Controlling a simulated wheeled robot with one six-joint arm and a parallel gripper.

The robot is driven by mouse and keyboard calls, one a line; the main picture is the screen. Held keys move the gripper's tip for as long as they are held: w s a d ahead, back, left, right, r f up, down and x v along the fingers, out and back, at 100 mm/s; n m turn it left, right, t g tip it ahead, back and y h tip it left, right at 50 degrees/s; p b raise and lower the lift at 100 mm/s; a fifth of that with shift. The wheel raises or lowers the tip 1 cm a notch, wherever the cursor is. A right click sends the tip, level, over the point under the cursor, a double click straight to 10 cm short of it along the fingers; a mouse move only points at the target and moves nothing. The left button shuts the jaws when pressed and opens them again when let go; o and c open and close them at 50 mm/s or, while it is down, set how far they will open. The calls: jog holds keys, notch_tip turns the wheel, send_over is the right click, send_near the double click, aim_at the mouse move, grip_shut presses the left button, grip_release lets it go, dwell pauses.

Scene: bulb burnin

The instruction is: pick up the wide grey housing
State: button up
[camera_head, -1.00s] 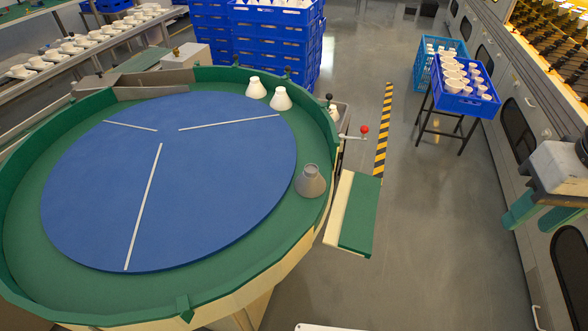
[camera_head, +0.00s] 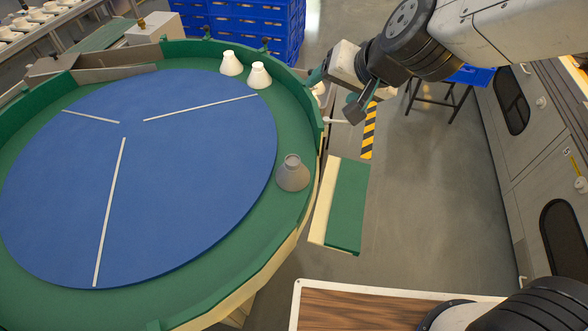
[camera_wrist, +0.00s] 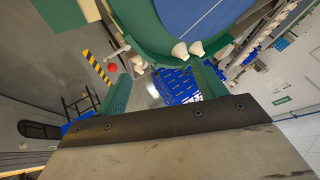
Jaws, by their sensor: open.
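The wide grey housing (camera_head: 292,174) stands upright on the green rim of the round table, at the right edge of the blue disc (camera_head: 140,180). It has a narrow neck on top and a wide base. My gripper (camera_head: 336,92) is open and empty, beyond the grey housing and up to its right, near the table's outer wall. Its two green fingers also show spread in the wrist view (camera_wrist: 162,88). I cannot make out the grey housing in the wrist view.
Two white housings (camera_head: 259,75) stand at the table's far rim; they also show in the wrist view (camera_wrist: 197,48). Blue crates (camera_head: 240,28) are stacked behind. A green-topped side shelf (camera_head: 347,205) juts out right of the table. The green wall (camera_head: 300,95) edges the table.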

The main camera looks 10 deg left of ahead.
jog(key=w+a+f+m+t+h, duration=0.1)
jog(key=w+a+f+t, duration=0.1)
jog(key=a+f, duration=0.45)
jog(key=m+t+h, duration=0.2)
jog(key=h, duration=0.1)
send_over(295, 161)
jog(key=w+a, duration=0.3)
notch_tip(295, 161, down, 6)
jog(key=s+f+h, duration=0.2)
jog(key=f, duration=0.1)
jog(key=s+f+t+h, duration=0.1)
jog(key=shift+d+f, duration=0.2)
jog(key=s+f+h, duration=0.1)
jog(key=s+h, duration=0.1)
jog(key=s, duration=0.1)
jog(key=s+f+t, duration=0.1)
jog(key=s, duration=0.1)
jog(key=shift+s+d+f+m+h, duration=0.1)
jog(key=shift+d+f+m+h, duration=0.2)
jog(key=shift+d+h, duration=0.1)
jog(key=shift+d+f, duration=0.15)
jog(key=x, duration=0.5)
jog(key=a+x, duration=0.1)
jog(key=x, duration=0.1)
jog(key=shift+w+d, duration=0.15)
jog(key=shift+w, duration=0.3)
jog(key=c, duration=1)
